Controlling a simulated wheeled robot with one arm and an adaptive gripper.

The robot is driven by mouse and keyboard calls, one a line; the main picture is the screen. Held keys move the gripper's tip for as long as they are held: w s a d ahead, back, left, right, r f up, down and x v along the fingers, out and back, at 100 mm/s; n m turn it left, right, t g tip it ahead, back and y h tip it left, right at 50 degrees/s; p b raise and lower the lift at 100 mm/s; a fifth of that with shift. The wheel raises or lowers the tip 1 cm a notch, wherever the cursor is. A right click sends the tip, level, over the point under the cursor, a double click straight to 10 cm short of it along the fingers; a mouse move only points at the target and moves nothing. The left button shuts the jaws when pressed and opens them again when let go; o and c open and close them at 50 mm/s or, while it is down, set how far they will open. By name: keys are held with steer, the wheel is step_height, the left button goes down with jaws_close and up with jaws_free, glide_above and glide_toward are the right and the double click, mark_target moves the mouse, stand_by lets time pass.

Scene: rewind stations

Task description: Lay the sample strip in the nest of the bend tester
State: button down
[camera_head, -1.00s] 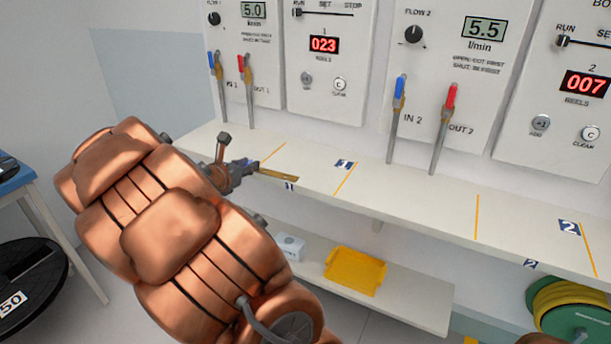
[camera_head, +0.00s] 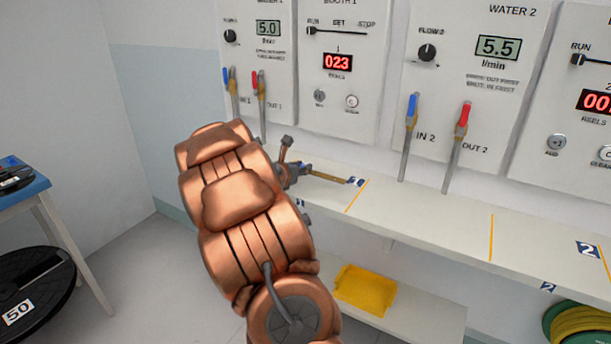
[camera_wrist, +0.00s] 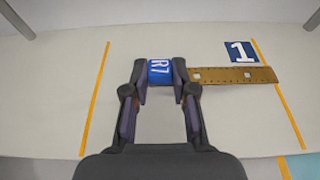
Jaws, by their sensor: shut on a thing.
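The sample strip is a long flat brown piece (camera_wrist: 235,75) with small pale squares and a blue end marked R7 (camera_wrist: 160,70). My gripper (camera_wrist: 165,82) is shut on that blue end, one finger on each side. The strip points right, over the pale shelf and below the number 1 label. In the head view the strip (camera_head: 328,175) sticks out to the right of my gripper (camera_head: 300,173). A gap between strip and shelf cannot be judged. I cannot identify the bend tester or its nest for certain.
A long white shelf (camera_head: 440,212) with orange lines runs below wall panels with valve levers (camera_head: 410,125). At left, a blue-topped table (camera_head: 25,192) holds a dark device (camera_head: 12,176). A black reel (camera_head: 35,290) stands below it.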

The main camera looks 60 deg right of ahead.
mark_target(305, 182)
steer(key=shift+d, duration=0.55)
steer(key=shift+s+d, duration=0.1)
steer(key=shift+d, duration=0.45)
step_height(305, 182, down, 3)
steer(key=shift+a+r, duration=0.1)
steer(key=shift+f, duration=0.45)
steer(key=shift+f, duration=0.1)
steer(key=c, duration=0.9)
jaws_free()
steer(key=shift+c, duration=0.2)
